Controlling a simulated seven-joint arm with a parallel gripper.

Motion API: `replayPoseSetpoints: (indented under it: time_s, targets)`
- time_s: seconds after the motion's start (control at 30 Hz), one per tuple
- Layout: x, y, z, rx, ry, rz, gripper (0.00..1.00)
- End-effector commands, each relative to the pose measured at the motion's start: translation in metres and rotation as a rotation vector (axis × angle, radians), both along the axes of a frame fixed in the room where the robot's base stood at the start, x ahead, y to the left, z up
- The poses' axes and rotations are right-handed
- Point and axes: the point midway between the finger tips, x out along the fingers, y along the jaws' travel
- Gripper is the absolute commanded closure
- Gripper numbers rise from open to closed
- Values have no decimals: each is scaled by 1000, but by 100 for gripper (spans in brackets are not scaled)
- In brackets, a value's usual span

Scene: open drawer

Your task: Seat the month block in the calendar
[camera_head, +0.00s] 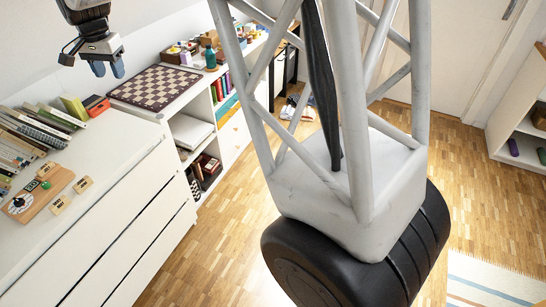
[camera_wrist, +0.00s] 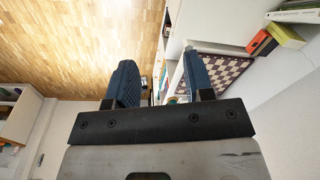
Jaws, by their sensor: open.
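The wooden calendar (camera_head: 38,194) lies on the white dresser top at the left of the head view. It has a round dial at its lower left and a dark green and a green patch near its upper part. Two small light wooden blocks lie apart from it on its right, an upper one (camera_head: 83,184) and a lower one (camera_head: 60,204). Their markings are too small to read, so I cannot tell which is the month block. My gripper (camera_head: 108,68) is open and empty, high above the far end of the dresser, away from the calendar. Its two blue fingers show in the wrist view (camera_wrist: 161,85).
A row of books (camera_head: 35,130) lines the dresser's wall side behind the calendar. A checkered board (camera_head: 158,87) lies at the far end, beside orange and black boxes (camera_head: 95,104). The dresser top (camera_head: 110,165) right of the blocks is bare up to its front edge.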

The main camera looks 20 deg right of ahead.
Motion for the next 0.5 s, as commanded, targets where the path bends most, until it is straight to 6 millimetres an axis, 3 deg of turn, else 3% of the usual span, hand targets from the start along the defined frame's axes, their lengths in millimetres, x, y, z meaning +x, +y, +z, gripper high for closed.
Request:
replayPoseSetpoints:
  time_s: [0.1, 0.5]
  targets:
    - [-19, -32, 12, 0, -11, 21, 52]
    - [-89, -125, 38, -7, -47, 97, 52]
